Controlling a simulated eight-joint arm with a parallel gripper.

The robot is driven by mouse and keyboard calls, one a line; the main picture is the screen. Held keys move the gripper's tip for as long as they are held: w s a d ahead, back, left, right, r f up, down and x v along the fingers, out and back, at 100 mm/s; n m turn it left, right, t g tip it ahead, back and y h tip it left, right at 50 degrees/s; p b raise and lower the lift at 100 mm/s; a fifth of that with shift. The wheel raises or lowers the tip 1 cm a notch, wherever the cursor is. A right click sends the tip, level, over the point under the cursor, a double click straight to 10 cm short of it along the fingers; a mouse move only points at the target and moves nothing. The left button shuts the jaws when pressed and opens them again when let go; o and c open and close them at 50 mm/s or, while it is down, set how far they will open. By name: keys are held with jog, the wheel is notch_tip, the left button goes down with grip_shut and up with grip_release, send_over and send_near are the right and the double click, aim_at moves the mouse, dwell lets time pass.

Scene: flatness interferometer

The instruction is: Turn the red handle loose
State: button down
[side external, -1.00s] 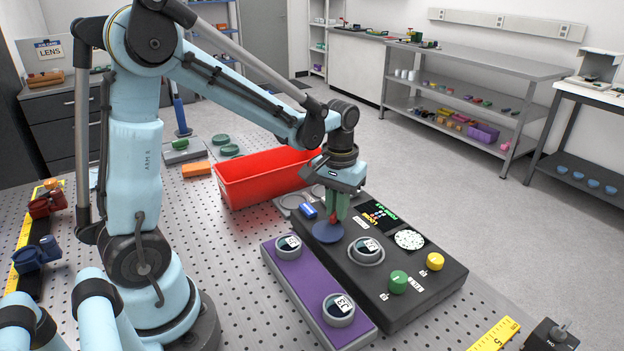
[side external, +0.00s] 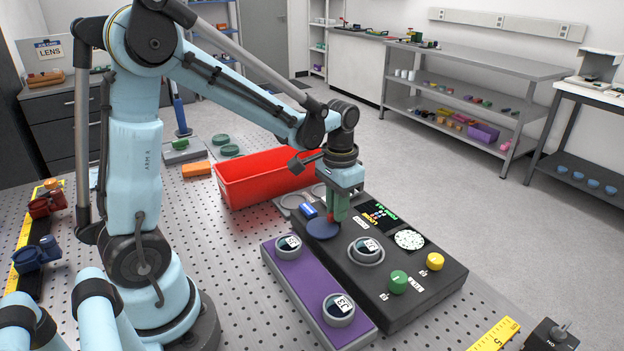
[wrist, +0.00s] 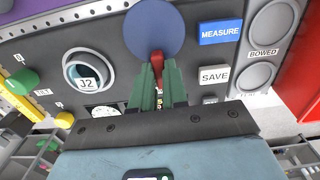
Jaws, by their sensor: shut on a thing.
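The red handle (wrist: 157,60) sits at the edge of a round blue disc (wrist: 153,30) on the dark instrument. In the side external view a little of the red handle (side external: 331,214) shows below my fingers, beside the blue disc (side external: 323,230). My gripper (side external: 337,212) points down with its green fingers shut on the handle. In the wrist view the fingertips (wrist: 157,76) close around the handle's near end, and the gripped part is hidden between them. The black screen (side external: 380,215) behind shows coloured lettering, including what looks like "LOOSE".
A blue MEASURE button (wrist: 220,32) and a white SAVE button (wrist: 213,77) lie right of the handle in the wrist view. A round display (side external: 366,250), green knob (side external: 398,281) and yellow knob (side external: 435,261) stand on the instrument. A red bin (side external: 262,178) is behind.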

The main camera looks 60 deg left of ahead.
jog(key=c, duration=1.1)
grip_release()
jog(key=shift+c, duration=0.2)
jog(key=shift+r, duration=0.1)
notch_tip(320, 180, up, 12)
jog(key=s+d+f+t, duration=0.5)
jog(key=s+d+t, duration=0.1)
jog(key=s+t, duration=0.1)
jog(key=shift+s, duration=0.3)
